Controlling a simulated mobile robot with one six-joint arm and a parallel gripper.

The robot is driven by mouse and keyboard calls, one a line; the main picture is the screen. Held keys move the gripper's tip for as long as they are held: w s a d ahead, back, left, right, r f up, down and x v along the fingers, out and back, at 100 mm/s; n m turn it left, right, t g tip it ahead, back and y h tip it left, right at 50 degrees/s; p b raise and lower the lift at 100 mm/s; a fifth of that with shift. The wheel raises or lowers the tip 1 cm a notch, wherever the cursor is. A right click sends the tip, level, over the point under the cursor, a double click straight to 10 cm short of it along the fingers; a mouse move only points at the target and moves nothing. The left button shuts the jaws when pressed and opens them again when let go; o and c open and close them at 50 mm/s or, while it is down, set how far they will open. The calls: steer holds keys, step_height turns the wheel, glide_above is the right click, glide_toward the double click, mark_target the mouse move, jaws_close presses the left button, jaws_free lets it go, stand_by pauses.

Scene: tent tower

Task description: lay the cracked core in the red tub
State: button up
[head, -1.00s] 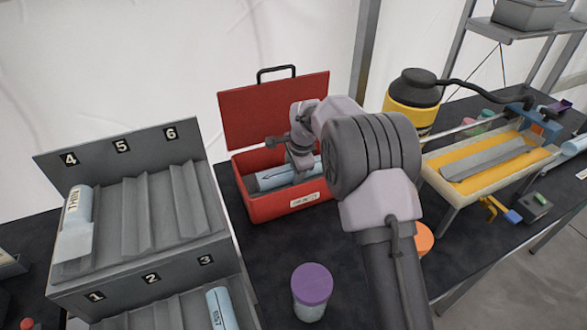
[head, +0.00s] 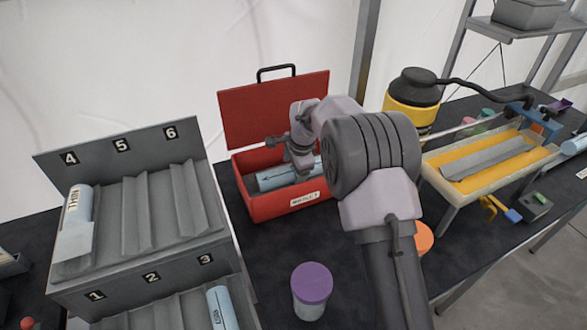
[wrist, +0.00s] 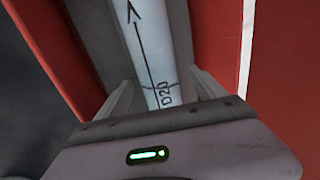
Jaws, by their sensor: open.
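The red tub (head: 262,206) stands on the dark table with its lid up at the back. A pale blue core (head: 280,177) with a black arrow lies lengthwise in it. In the wrist view this core (wrist: 148,45) shows the arrow, the mark D20 and a thin dark line across it near the mark. My gripper (head: 300,166) is over the tub, and in the wrist view my gripper (wrist: 163,95) is open with one finger on each side of the core. Whether the fingers touch the core cannot be told.
A grey rack (head: 122,145) with numbered slots stands at the left, with a core (head: 76,210) at 4 and another (head: 220,308) near 3. A purple-lidded jar (head: 311,284) stands in front of the tub. A yellow tray (head: 490,160) is at the right.

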steer(key=p+v, duration=0.4)
steer(key=v, duration=1.3)
steer(key=shift+r, duration=0.25)
steer(key=s+d+r+n+b, duration=0.25)
steer(key=s+r, duration=0.45)
steer(key=s, duration=0.4)
steer(key=s+d+f+n, duration=0.1)
steer(key=s+n, duration=0.1)
steer(key=s, duration=0.6)
steer(key=s+d+f+n+t+b, duration=0.1)
steer(key=s+f+n, duration=0.1)
steer(key=s, duration=0.6)
steer(key=s+d+f+n+t+b, duration=0.1)
steer(key=s+d+n, duration=0.1)
steer(key=s, duration=0.7)
steer(key=shift+f, duration=0.2)
steer(key=shift+s+d+n, duration=0.1)
steer(key=shift+d+n, duration=0.05)
steer(key=shift+n, duration=0.1)
